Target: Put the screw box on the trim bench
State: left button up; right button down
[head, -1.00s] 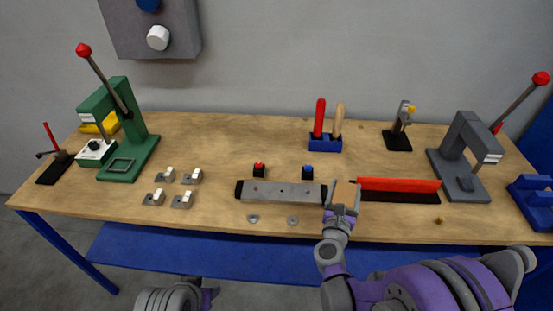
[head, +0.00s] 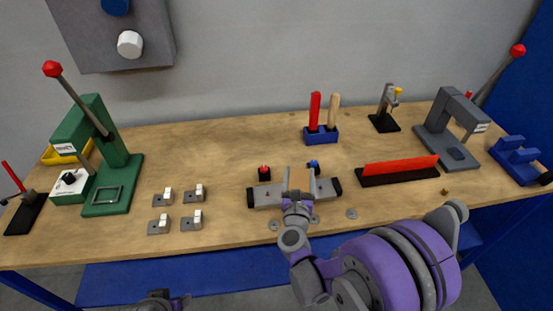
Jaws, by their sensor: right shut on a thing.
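A small tan box (head: 299,179), which I take for the screw box, is in my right gripper (head: 298,201). The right gripper is shut on it. The box is over the front middle of the wooden bench top (head: 235,150) and hides the middle of a grey bar with black ends (head: 265,196). I cannot tell whether the box touches the bar or hangs above it. My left gripper (head: 165,302) shows only partly at the bottom edge, low in front of the bench, and its jaws are not clear.
A green press (head: 110,155) stands left and a grey press (head: 450,125) right. Several small metal clips (head: 163,198) lie left of the bar. A red strip in a black base (head: 400,170) lies right. A blue tool holder (head: 321,136) stands behind. The bench is clear behind the clips.

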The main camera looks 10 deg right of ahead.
aim_at(250, 164)
jog(key=i+j, duration=0.15)
jog(key=j, duration=0.3)
jog(key=i+j+z, duration=0.15)
jog(key=j, duration=0.8)
jog(key=i+z, duration=0.05)
